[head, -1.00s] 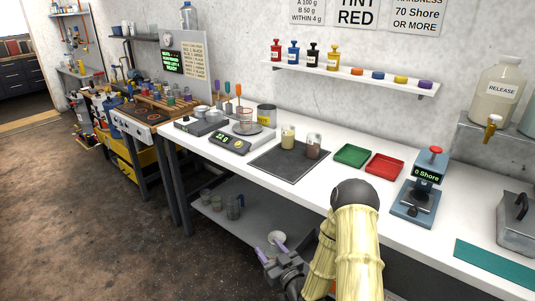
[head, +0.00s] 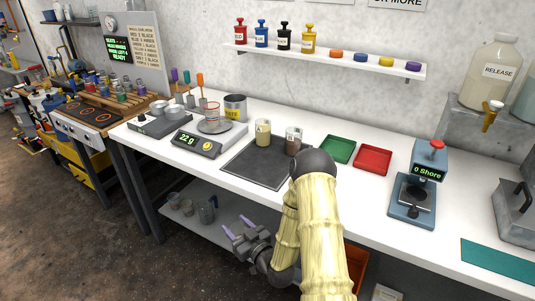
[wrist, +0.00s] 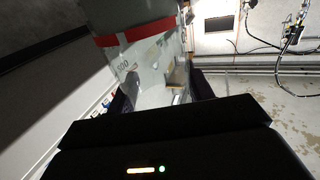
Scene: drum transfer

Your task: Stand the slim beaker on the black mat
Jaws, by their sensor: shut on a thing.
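The black mat (head: 258,172) lies on the white bench in the head view. A beaker of pale yellow stuff (head: 263,133) and one of brown stuff (head: 293,141) stand at its back. My gripper (head: 234,223) is low in front of the bench, below the top's height. In the wrist view a clear glass beaker with a red band and printed marks (wrist: 150,62), which I take for the slim beaker, is between the dark fingers of my gripper (wrist: 160,92). The glass hardly shows in the head view. Its base is hidden.
The scale with a red-marked glass (head: 211,117) stands left of the mat. Green (head: 338,149) and red (head: 373,160) trays and the Shore tester (head: 416,190) are to the right. Glassware (head: 205,211) stands on the lower shelf. The mat's front is bare.

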